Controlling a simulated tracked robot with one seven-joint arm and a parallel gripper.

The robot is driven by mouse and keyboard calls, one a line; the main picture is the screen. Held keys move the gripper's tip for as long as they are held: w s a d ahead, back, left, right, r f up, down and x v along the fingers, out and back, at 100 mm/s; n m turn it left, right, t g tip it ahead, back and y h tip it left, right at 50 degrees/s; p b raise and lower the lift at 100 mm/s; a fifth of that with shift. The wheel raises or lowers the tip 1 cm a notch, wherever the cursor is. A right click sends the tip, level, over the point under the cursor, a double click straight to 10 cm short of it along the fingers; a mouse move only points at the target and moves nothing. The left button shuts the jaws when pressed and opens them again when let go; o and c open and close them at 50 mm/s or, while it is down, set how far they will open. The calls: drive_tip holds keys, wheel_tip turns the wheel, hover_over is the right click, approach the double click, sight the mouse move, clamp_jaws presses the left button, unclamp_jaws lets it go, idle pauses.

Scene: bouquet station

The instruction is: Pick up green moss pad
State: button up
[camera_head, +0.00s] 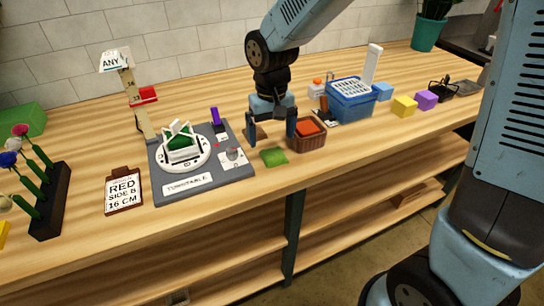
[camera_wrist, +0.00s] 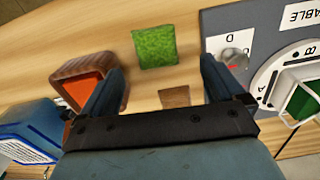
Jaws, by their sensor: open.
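The green moss pad (camera_head: 274,157) is a small flat green square lying on the wooden table, between the grey turntable base and a brown basket. In the wrist view the moss pad (camera_wrist: 154,46) lies past the fingertips, roughly centred between the two fingers. My gripper (camera_head: 271,141) is open and empty, pointing down just behind the pad in the head view. In the wrist view my gripper (camera_wrist: 162,75) shows both fingers spread apart, not touching the pad.
The brown basket (camera_head: 307,143) with an orange-red block is close on the right. The turntable base (camera_head: 205,185) is close on the left. A blue box (camera_head: 352,108) stands behind the basket. A sign card (camera_head: 123,190) lies further left. Bare table lies in front of the pad.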

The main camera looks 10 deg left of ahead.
sight(274, 155)
drive_tip(key=f, duration=0.5)
drive_tip(key=shift+s+d, duration=0.2)
drive_tip(key=shift+d, duration=0.2)
drive_tip(key=shift+f, duration=0.6)
drive_tip(key=c, duration=1.1)
